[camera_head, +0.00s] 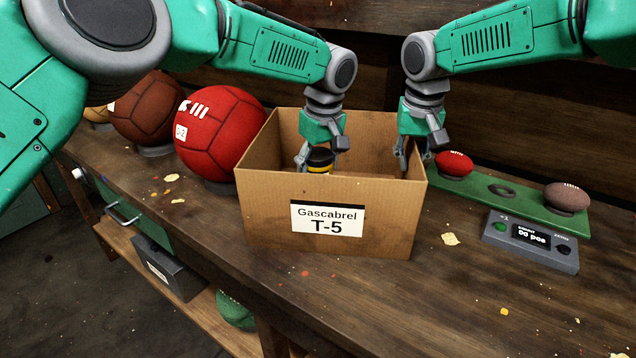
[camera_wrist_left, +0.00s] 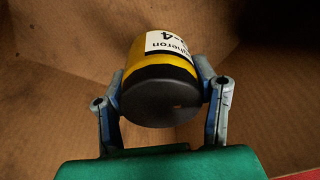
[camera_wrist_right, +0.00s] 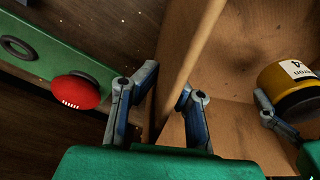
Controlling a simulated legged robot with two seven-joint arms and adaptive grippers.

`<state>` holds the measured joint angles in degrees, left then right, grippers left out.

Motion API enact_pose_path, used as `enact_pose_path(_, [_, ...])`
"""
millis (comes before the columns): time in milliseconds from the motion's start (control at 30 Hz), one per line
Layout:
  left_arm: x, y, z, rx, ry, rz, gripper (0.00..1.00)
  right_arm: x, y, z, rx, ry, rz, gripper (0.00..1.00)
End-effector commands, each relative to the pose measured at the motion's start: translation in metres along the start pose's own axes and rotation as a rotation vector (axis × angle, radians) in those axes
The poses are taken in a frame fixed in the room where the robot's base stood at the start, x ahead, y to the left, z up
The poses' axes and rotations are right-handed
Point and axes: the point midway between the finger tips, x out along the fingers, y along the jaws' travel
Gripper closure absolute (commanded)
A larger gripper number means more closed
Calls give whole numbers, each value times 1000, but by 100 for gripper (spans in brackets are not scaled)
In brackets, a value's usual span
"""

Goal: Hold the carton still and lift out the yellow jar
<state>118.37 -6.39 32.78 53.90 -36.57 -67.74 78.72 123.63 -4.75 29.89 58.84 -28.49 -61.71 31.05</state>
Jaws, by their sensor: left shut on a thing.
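The open cardboard carton (camera_head: 271,207), labelled Gascabrel T-5, stands upright on the bench. The yellow jar (camera_head: 319,168) with a dark lid is inside it, mostly hidden by the front wall in the head view. My left gripper (camera_head: 322,164) reaches down into the carton and is shut on the jar; the left wrist view shows a finger on each side of its dark end (camera_wrist_left: 160,97). Whether the jar touches the carton floor cannot be told. My right gripper (camera_wrist_right: 168,85) has its fingers on either side of the carton's right wall (camera_wrist_right: 190,62), narrowly open around it.
A large red ball (camera_head: 219,135) stands close to the carton's left side, with a brown ball (camera_head: 150,108) beyond. To the right are a green rack (camera_head: 500,192) with small balls and a grey scale (camera_head: 530,243). The bench front right is mostly clear.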

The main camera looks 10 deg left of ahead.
Motion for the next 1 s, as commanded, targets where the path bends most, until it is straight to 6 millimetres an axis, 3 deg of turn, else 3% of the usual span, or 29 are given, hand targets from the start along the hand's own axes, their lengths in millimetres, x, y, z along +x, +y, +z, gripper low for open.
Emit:
enact_pose_path(100, [-25,1,-4,-1,3,3,83,0,0,0,0,1,-1,100])
enact_pose_path(233, [-42,0,-7,-1,2,1,83,0,0,0,0,1,-1,100])
enact_pose_path(600, [-51,0,-8,0,-1,0,83,0,0,0,0,1,0,100])
enact_pose_path(700, [-51,0,-8,0,-1,0,83,0,0,0,0,1,0,71])
enact_pose_path(1000, [-51,0,-8,-1,-1,0,83,-1,0,0,0,0,0,71])
